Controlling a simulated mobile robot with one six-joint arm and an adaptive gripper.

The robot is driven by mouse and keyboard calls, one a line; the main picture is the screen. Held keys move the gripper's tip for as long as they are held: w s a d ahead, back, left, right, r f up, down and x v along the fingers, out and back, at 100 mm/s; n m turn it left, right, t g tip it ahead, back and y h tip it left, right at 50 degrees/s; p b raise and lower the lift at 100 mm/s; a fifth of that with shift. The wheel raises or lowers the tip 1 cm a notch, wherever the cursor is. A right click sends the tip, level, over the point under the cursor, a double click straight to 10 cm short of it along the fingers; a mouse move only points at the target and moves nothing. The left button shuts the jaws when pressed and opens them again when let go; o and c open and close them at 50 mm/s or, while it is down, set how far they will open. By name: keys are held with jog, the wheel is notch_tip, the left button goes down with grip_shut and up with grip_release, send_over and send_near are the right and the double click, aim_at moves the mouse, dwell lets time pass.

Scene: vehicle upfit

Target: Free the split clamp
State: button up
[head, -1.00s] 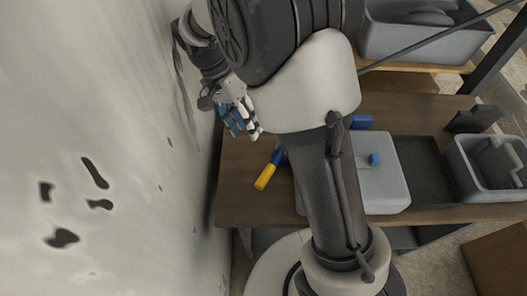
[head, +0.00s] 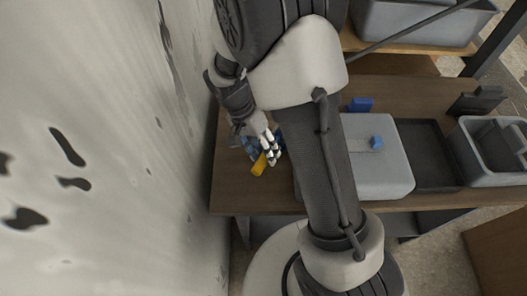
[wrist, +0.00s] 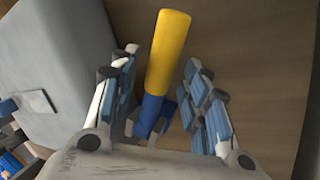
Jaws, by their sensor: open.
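A tool with a yellow handle (head: 259,167) and a blue lower part lies on the wooden bench at the left. In the wrist view its yellow handle (wrist: 168,50) and blue part (wrist: 152,112) lie between my gripper's spread fingers. My gripper (head: 268,150) is open over the tool, with no clear grip on it; it also shows in the wrist view (wrist: 161,65). A small blue piece (head: 376,142) sits on the grey block (head: 392,172). A blue block (head: 360,104) stands behind it. I cannot tell which, if either, is the split clamp.
A pale wall (head: 120,180) with dark holes rises close to the left of my gripper. A dark tray (head: 432,181) and a grey bin (head: 468,165) stand right of the grey block. Bare bench (head: 232,195) shows left of the tool.

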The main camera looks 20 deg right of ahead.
jog(key=shift+f, duration=0.1)
jog(key=shift+c, duration=0.5)
grip_shut()
